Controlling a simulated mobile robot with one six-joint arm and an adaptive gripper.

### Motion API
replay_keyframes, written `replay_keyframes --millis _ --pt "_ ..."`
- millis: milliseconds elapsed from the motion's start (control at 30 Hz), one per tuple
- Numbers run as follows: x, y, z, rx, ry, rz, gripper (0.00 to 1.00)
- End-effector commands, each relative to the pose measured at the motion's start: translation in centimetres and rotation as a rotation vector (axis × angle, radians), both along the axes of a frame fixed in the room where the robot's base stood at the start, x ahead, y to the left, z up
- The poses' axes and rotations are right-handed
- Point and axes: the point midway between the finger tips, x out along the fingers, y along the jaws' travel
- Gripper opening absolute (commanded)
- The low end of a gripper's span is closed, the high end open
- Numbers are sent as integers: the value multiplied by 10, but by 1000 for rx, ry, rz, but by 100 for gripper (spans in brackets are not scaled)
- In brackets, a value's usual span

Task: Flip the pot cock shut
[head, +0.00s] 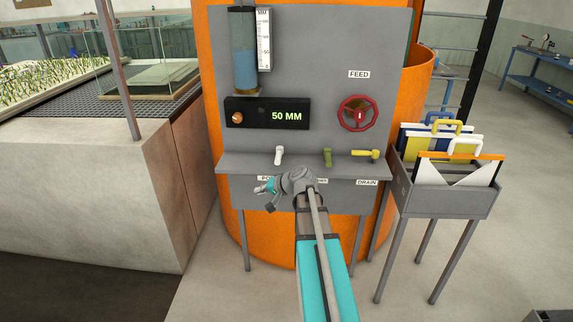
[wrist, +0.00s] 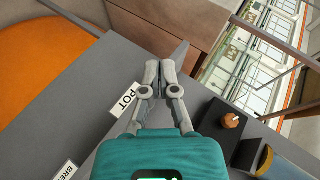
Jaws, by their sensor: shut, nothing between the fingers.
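The pot cock (head: 278,156) is a white lever on the grey panel's ledge, at the left of the row. Its handle stands roughly upright in the head view. The POT label (wrist: 127,97) shows clearly in the wrist view; in the head view my arm partly covers it. My gripper (head: 259,189) is below and left of the pot cock in the head view, pointing left. In the wrist view my gripper (wrist: 161,72) has its fingers together and empty. I cannot make out the pot cock in the wrist view, and whether the gripper touches it is unclear.
A green lever (head: 327,157) and a yellow lever (head: 366,154) share the ledge (head: 230,163). Above are a red handwheel (head: 358,114) and a black 50 MM display (head: 267,114). A rack (head: 440,196) of boards stands right; a concrete flume wall (head: 90,190) stands left.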

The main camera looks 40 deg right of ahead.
Motion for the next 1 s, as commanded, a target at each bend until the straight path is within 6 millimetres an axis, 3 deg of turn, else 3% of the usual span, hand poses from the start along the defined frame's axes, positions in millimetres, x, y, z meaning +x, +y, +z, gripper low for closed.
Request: replay_keyframes --millis 33,267,600,800,1000 --pt "3 -18 -1 21 -25 -36 0" --pt "3 -88 9 119 -142 -182 0" --pt "-12 -186 24 239 -298 -381 0" --pt "-21 -214 29 274 -345 -440 0" --pt "-23 -220 31 282 -356 -452 0"
